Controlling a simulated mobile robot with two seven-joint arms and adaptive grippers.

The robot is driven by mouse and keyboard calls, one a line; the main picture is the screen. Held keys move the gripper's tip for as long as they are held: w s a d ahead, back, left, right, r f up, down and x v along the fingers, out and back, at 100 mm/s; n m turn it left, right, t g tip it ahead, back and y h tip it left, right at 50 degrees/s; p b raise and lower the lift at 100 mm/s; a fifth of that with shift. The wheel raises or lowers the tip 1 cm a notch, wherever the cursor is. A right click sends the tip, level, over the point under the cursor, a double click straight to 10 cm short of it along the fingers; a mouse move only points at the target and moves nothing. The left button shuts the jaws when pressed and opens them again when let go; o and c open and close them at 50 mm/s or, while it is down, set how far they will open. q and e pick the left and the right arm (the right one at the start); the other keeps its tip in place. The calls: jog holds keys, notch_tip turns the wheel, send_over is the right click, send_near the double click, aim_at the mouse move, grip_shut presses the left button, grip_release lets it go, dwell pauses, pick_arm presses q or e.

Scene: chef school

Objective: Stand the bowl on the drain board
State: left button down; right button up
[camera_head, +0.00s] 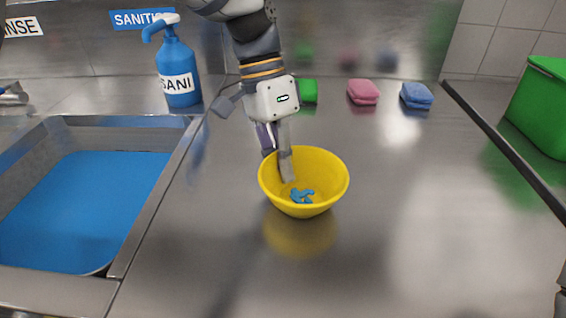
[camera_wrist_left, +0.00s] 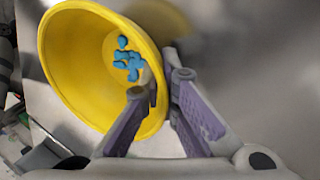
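A yellow bowl (camera_head: 323,188) with blue bits (camera_head: 302,196) in its bottom is upright over the steel counter, right of the sink. Its reflection shows just below it; I cannot tell whether it touches the counter. My left gripper (camera_head: 279,165) reaches down to the bowl's back left rim, with one finger inside and one outside. In the left wrist view the bowl (camera_wrist_left: 70,62) fills the left side, and my left gripper (camera_wrist_left: 162,82) is closed on its wall. I cannot pick out the drain board with certainty.
A sink basin (camera_head: 85,205) with blue liquid lies left. A blue sanitiser bottle (camera_head: 178,72) stands behind it. Green (camera_head: 308,91), pink (camera_head: 363,92) and blue (camera_head: 416,95) sponges line the back. A dark bar (camera_head: 505,150) and green box (camera_head: 542,105) are right. Counter right of the bowl is clear.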

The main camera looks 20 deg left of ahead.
pick_arm(q)
jog(key=c, duration=1.8)
grip_release()
jog(key=shift+f, duration=0.1)
jog(key=v, duration=1.2)
